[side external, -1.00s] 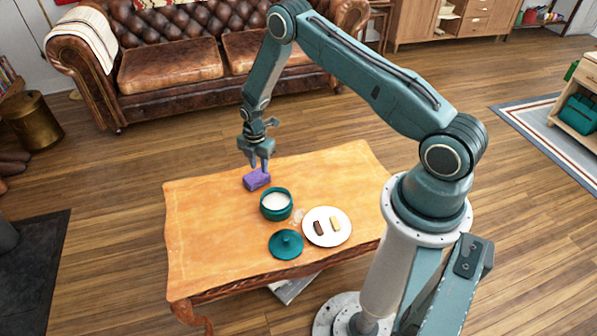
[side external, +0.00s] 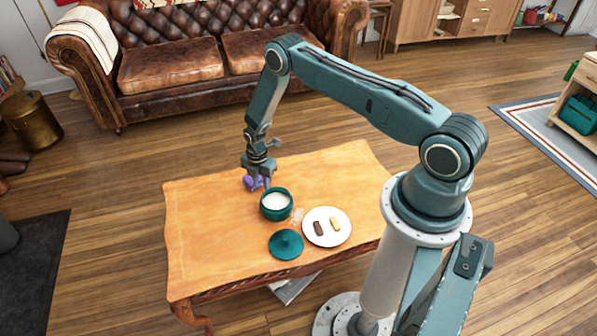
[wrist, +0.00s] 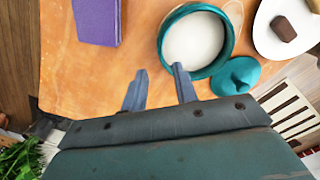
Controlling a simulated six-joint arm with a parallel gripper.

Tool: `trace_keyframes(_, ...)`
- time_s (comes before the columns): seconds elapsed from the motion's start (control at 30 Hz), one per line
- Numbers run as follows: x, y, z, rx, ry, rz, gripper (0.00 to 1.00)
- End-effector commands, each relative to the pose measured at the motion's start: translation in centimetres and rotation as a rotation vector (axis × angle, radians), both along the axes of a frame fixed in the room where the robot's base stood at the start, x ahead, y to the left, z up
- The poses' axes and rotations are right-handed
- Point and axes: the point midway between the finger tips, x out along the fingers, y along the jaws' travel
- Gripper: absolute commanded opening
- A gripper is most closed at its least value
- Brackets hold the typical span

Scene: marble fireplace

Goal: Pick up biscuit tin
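The biscuit tin appears to be the round, open teal tin (side external: 276,213) with a pale inside, upright on the table; it also shows in the wrist view (wrist: 225,60). Its apparent teal lid (side external: 286,244) lies beside it, and also shows in the wrist view (wrist: 237,76). My gripper (side external: 258,186) is open and low at the tin's far left side. In the wrist view my gripper (wrist: 160,72) has one fingertip overlapping the tin's rim and the other outside it. I cannot tell whether it touches. Nothing shows between the fingers.
A purple block (side external: 252,182) is partly hidden behind my gripper; in the wrist view the purple block (wrist: 97,20) lies left of the tin. A white plate (side external: 342,238) holds a brown and a yellow piece. The wooden table (side external: 205,245) is clear at the left.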

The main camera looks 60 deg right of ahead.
Motion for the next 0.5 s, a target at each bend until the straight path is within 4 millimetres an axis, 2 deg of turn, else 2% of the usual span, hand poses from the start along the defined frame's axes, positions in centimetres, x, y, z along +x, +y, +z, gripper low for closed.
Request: trace_keyframes(0.5,-0.1,0.1,-1.5,0.0,0.0,0.0,0.29)
